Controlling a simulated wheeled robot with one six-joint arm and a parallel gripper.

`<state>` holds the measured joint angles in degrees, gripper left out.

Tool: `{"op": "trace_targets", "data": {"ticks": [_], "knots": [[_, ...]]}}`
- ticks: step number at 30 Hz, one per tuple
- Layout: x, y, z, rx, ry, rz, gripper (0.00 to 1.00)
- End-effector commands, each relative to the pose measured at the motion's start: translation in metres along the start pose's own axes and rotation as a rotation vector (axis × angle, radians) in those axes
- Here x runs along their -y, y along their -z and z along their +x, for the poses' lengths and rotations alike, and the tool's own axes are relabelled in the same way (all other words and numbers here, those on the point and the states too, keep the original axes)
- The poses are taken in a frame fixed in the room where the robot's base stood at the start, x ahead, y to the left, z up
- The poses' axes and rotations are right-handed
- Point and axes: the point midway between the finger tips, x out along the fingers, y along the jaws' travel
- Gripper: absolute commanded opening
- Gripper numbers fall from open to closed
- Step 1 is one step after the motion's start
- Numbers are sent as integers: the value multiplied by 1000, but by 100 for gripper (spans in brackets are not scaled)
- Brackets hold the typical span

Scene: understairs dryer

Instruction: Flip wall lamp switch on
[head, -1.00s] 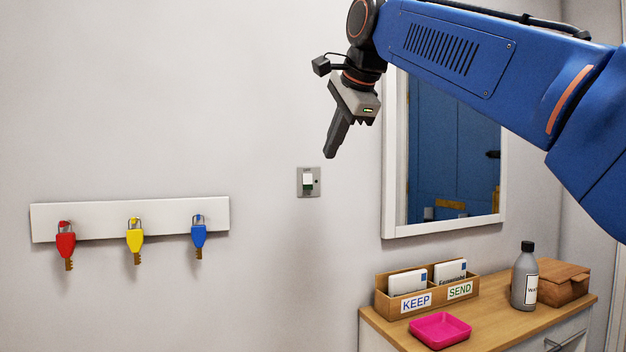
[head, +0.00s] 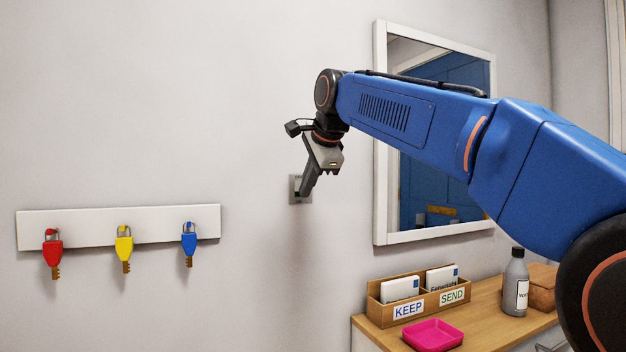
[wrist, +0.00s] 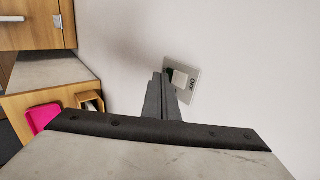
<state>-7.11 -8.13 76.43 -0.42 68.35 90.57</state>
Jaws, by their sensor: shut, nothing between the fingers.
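The wall lamp switch (head: 295,188) is a small grey plate on the wall, left of the mirror. In the head view my gripper (head: 306,198) overlaps it and hides most of it. In the wrist view the switch plate (wrist: 182,79) shows a white rocker, a green patch on its left and the word OFF on its right. My gripper (wrist: 162,82) is shut and empty, with its fingertips at the plate's lower left in that view. I cannot tell whether the tips touch the switch.
A framed mirror (head: 380,140) is right of the switch. Below it, a wooden cabinet top (head: 487,325) bears a letter box (head: 375,312), a pink tray (head: 433,335) and a grey bottle (head: 515,280).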

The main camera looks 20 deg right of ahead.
Motion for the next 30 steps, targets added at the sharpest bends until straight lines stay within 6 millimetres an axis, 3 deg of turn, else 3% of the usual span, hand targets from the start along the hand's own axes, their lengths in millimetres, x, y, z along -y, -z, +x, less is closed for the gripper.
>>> {"op": "trace_targets", "data": {"ticks": [6,30], "knots": [[9,0,10,0,1,0,0],[12,0,14,0,0,0,0]]}}
